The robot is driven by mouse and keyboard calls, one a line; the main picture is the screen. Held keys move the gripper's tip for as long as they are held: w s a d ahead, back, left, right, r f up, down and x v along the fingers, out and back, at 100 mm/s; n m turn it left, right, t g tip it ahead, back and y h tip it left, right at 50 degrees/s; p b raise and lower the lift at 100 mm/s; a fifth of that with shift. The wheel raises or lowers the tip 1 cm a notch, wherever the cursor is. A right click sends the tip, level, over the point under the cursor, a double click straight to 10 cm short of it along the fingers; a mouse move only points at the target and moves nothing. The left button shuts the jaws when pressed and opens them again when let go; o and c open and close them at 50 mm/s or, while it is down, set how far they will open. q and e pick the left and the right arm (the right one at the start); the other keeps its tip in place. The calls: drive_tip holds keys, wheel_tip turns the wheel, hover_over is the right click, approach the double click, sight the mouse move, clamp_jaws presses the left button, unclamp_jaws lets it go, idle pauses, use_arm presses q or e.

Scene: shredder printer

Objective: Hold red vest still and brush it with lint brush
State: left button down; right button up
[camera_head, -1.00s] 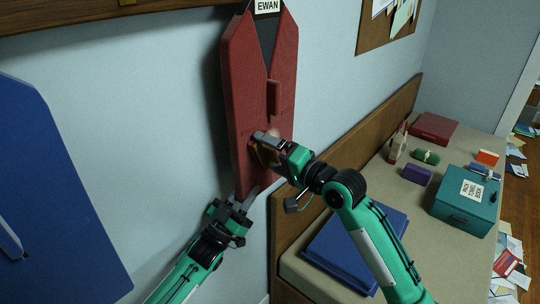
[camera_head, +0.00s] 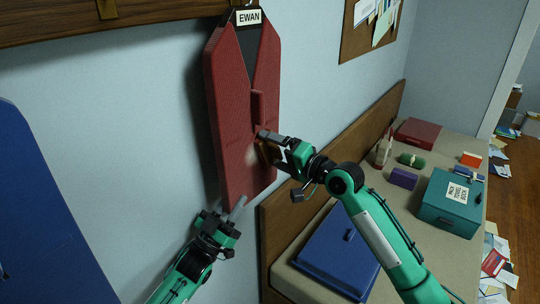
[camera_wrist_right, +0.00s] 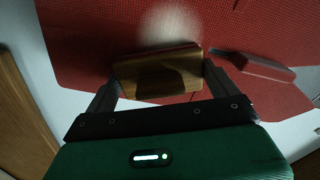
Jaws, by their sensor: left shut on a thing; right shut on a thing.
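The red vest (camera_head: 228,130) hangs on the wall under a label reading EWAN (camera_head: 248,17). It has a raised red bar on its front, also visible in the right wrist view (camera_wrist_right: 262,68). My left gripper (camera_head: 238,207) is shut at the vest's lower edge, with the gripped part hidden. My right gripper (camera_head: 268,146) is shut on the wooden lint brush (camera_wrist_right: 158,72), at the vest's lower right front. Whether the bristles touch the cloth is hidden. A pale fuzzy patch (camera_wrist_right: 172,22) shows on the vest beside the brush.
A blue vest-like panel (camera_head: 45,210) hangs at the left. A bench (camera_head: 390,225) on the right holds a blue folder-like case (camera_head: 335,252), a teal box (camera_head: 450,205), a purple block (camera_head: 403,178) and a red case (camera_head: 418,132). Wall between the vests is bare.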

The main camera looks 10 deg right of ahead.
sight(244, 159)
use_arm(q)
drive_tip(key=shift+s+d, duration=0.15)
use_arm(e)
drive_tip(key=shift+w+d, duration=0.1)
drive_tip(key=shift+d, duration=0.1)
drive_tip(key=shift+a, duration=0.1)
drive_tip(key=shift+s+a, duration=1.35)
drive_tip(key=shift+a, duration=0.15)
drive_tip(key=shift+s+a+r, duration=0.1)
drive_tip(key=shift+s+a, duration=0.5)
drive_tip(key=shift+a, duration=0.25)
drive_tip(key=shift+s+a, duration=0.55)
drive_tip(key=shift+a, duration=0.25)
drive_tip(key=shift+d+r, duration=0.15)
drive_tip(key=shift+w+d, duration=0.6)
drive_tip(key=shift+d, duration=0.2)
drive_tip(key=shift+w+d, duration=0.6)
drive_tip(key=shift+d, duration=0.2)
drive_tip(key=shift+w+d, duration=1.3)
drive_tip(key=shift+d, duration=0.15)
drive_tip(key=shift+s+a, duration=1.3)
drive_tip(key=shift+a, duration=0.25)
drive_tip(key=shift+s+a, duration=1.25)
drive_tip(key=shift+a, duration=0.3)
